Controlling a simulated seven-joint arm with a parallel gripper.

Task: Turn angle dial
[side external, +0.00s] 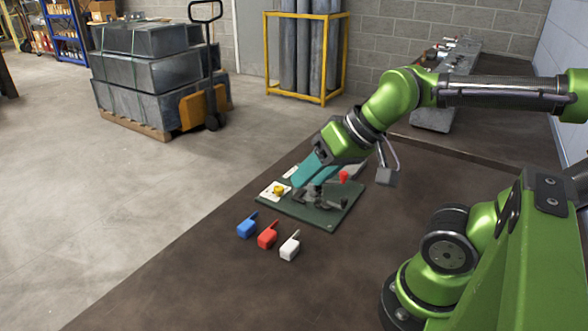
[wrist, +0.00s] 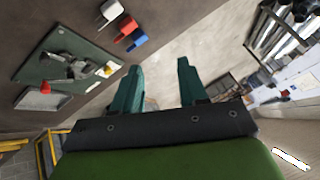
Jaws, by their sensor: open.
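A dark green board (side external: 331,224) carries a metal forming mechanism (side external: 318,196). A yellow knob (side external: 278,190) sits on a white plate at the board's left end; this looks like the angle dial, though its markings are too small to read. A red-tipped lever (side external: 343,176) stands on the right side. My gripper (side external: 304,183) has teal fingers, open and empty, in front of the board in the side view. In the wrist view my gripper (wrist: 157,65) points past the board (wrist: 40,72), which lies left, with the yellow knob (wrist: 107,71) nearest the left finger.
Blue (side external: 247,228), red (side external: 267,236) and white (side external: 290,246) handled blocks lie in front of the board on the brown bench (side external: 190,290). A pallet of metal ducts (side external: 145,75) and a yellow rack (side external: 306,60) stand on the floor behind. The bench's front area is clear.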

